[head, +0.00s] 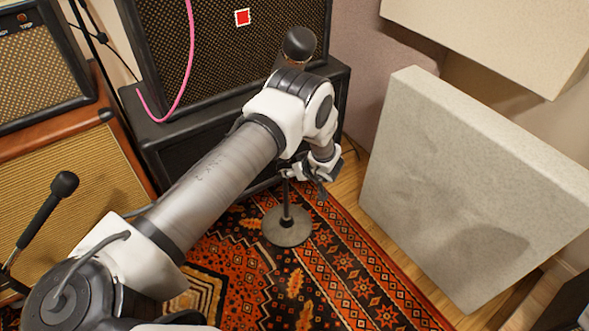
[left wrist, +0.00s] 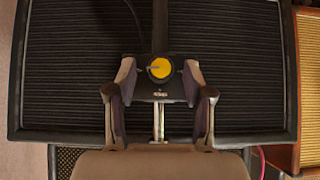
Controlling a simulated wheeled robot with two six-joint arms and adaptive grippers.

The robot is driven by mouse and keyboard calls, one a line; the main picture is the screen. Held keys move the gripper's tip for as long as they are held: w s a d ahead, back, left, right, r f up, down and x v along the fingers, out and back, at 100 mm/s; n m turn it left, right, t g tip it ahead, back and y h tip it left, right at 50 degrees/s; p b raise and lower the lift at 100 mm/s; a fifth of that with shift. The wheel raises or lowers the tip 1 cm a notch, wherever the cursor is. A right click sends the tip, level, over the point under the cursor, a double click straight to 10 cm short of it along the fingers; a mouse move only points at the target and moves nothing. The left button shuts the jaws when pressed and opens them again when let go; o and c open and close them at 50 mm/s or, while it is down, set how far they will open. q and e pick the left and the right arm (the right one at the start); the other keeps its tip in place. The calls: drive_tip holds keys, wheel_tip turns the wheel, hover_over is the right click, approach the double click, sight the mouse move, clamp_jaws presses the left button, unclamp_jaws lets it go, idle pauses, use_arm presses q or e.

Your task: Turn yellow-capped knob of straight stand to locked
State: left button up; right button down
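The straight stand has a round grey base (head: 287,227) on the rug and a dark microphone (head: 299,44) at its top. My left arm crosses in front of its middle in the head view. My left gripper (head: 312,172) is at the pole, low above the base. In the left wrist view the yellow-capped knob (left wrist: 160,68) faces the camera on a dark collar, with a small grey mark left of its centre. The open fingers of my left gripper (left wrist: 160,78) stand either side of the knob, with visible gaps. My right gripper is out of view.
A black amplifier stack (head: 232,50) stands behind the stand, with a pink cable (head: 187,65) hanging over it. A pale panel (head: 465,185) leans at the right. Another microphone (head: 64,184) and a tan amplifier (head: 75,190) are at the left. Patterned rug (head: 330,280) lies open in front.

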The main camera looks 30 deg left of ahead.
use_arm(q)
drive_tip(key=shift+d, duration=0.1)
drive_tip(key=v, duration=1.1)
drive_tip(key=shift+d+r, duration=0.25)
drive_tip(key=shift+r, duration=0.1)
drive_tip(key=shift+s, duration=0.1)
